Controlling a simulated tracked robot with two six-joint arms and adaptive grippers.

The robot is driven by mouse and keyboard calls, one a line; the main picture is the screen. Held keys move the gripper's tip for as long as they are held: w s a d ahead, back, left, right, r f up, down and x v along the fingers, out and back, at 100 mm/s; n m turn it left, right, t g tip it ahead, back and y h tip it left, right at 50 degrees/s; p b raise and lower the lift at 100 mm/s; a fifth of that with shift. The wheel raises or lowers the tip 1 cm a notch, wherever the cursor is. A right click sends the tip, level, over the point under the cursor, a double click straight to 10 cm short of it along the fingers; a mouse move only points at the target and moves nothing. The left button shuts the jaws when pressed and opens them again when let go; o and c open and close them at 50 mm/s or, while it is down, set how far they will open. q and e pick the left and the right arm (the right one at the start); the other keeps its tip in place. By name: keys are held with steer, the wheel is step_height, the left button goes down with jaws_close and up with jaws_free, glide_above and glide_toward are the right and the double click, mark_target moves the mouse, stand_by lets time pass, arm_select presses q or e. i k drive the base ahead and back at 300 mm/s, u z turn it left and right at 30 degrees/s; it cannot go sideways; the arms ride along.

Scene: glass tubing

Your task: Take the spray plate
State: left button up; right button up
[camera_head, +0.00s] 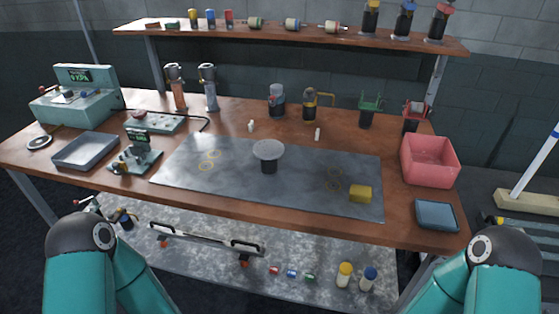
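A round grey plate (268,149) on a short dark stand is near the middle of the grey mat; it looks most like the spray plate, though I see no label. Nothing touches it. My two teal arms show only in part, at the bottom left and bottom right corners, both in front of the table. Neither gripper can be made out in this view, so I cannot see whether they hold anything.
The wooden table holds a grey mat (220,184), a yellow block (360,194), a pink bin (430,160), a blue tray (437,215) and a grey tray (85,150). Two torch-like tools (209,88) stand behind. Much of the mat is clear.

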mark_target(268, 151)
steer(key=u, duration=0.65)
steer(key=i, duration=0.15)
steer(key=z, duration=2.65)
steer(key=k, duration=1.5)
steer(key=u, duration=1.1)
steer(key=i, duration=1.4)
